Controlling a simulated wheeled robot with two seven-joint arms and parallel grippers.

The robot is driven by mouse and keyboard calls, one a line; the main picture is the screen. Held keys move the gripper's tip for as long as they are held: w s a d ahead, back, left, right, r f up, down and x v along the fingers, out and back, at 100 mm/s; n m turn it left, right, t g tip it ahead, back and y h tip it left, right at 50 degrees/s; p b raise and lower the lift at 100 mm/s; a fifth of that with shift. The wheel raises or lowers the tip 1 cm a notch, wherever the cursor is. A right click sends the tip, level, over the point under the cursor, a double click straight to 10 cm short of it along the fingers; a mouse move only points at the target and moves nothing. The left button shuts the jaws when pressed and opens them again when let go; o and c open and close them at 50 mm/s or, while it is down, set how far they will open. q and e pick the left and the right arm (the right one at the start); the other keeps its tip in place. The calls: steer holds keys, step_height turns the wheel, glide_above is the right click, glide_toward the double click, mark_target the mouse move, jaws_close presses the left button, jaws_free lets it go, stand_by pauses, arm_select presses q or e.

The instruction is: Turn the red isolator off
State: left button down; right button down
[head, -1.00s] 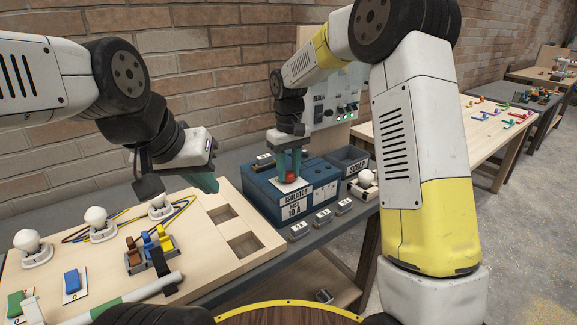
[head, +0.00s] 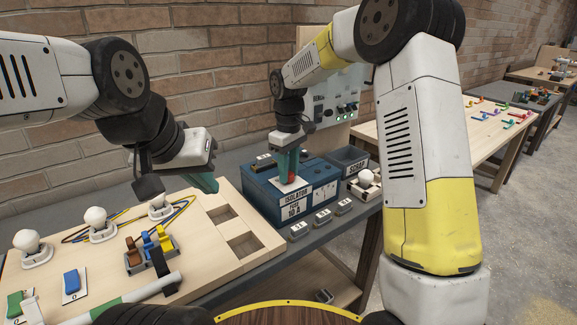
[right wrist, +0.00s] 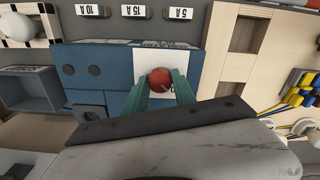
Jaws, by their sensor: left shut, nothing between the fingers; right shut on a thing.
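The red isolator knob (right wrist: 160,79) sits on a white plate (right wrist: 144,62) on top of the blue isolator box (head: 275,207), which is lettered ISOLATOR and 10 A. My right gripper (head: 287,175) points down at the knob with its green fingers on either side of it. In the right wrist view the right gripper (right wrist: 160,88) is shut on the red knob, with a finger at each side. In the head view a finger covers much of the knob. My left gripper (head: 207,184) is shut and empty above the wooden board, left of the box.
The wooden board (head: 205,255) carries lamps (head: 96,218), a blue switch (head: 72,281) and coloured levers (head: 150,244). Several labelled fuses (head: 322,216) lie before the box.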

steer(key=shift+r, duration=0.1)
steer(key=c, duration=1)
jaws_free()
steer(key=shift+c, duration=0.2)
step_height(320, 180, up, 8)
steer(key=shift+f, duration=0.25)
steer(key=shift+r, duration=0.1)
